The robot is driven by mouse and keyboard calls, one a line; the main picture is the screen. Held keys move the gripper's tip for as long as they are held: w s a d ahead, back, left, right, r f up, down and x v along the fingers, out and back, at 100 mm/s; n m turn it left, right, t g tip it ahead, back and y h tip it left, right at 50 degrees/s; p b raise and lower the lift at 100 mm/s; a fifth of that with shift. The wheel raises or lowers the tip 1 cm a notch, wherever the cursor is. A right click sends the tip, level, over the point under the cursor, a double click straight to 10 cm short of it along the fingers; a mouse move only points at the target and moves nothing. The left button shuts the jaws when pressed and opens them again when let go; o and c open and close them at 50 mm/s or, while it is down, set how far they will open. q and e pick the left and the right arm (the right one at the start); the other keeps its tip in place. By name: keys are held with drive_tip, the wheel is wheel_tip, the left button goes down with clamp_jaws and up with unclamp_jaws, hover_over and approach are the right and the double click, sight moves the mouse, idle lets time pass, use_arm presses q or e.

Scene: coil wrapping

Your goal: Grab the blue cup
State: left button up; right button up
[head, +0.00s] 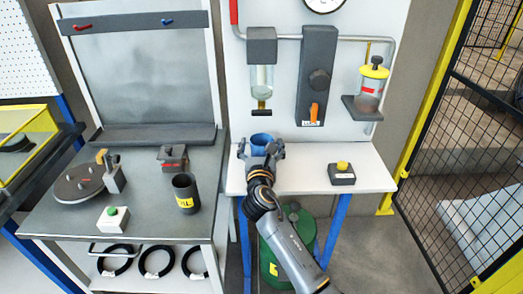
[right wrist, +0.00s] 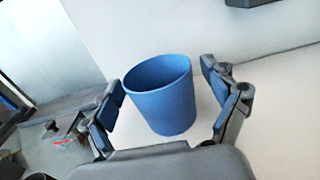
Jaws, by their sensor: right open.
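The blue cup (head: 261,141) stands upright on the white table, near its left end. My right gripper (head: 262,151) reaches it from the front, with a finger on each side of the cup. In the right wrist view the blue cup (right wrist: 161,95) sits between the two open fingers of the right gripper (right wrist: 165,100). My left gripper is not in view.
A dark cup (head: 185,194) stands on the grey bench at left. A green drum (head: 290,240) is under the table.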

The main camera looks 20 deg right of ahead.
drive_tip(key=shift+s, duration=0.1)
drive_tip(key=shift+c, duration=1.1)
drive_tip(key=c, duration=1)
drive_tip(key=shift+c, duration=0.8)
drive_tip(key=shift+r, duration=0.15)
drive_tip(key=shift+s+r, duration=0.15)
drive_tip(key=shift+r, duration=0.15)
wheel_tip(320, 180, up, 6)
drive_tip(key=b+v, duration=0.1)
drive_tip(key=v, duration=0.8)
drive_tip(key=b+v, duration=0.1)
drive_tip(key=v, duration=0.9)
drive_tip(key=shift+s+d+r, duration=0.15)
drive_tip(key=shift+s, duration=0.2)
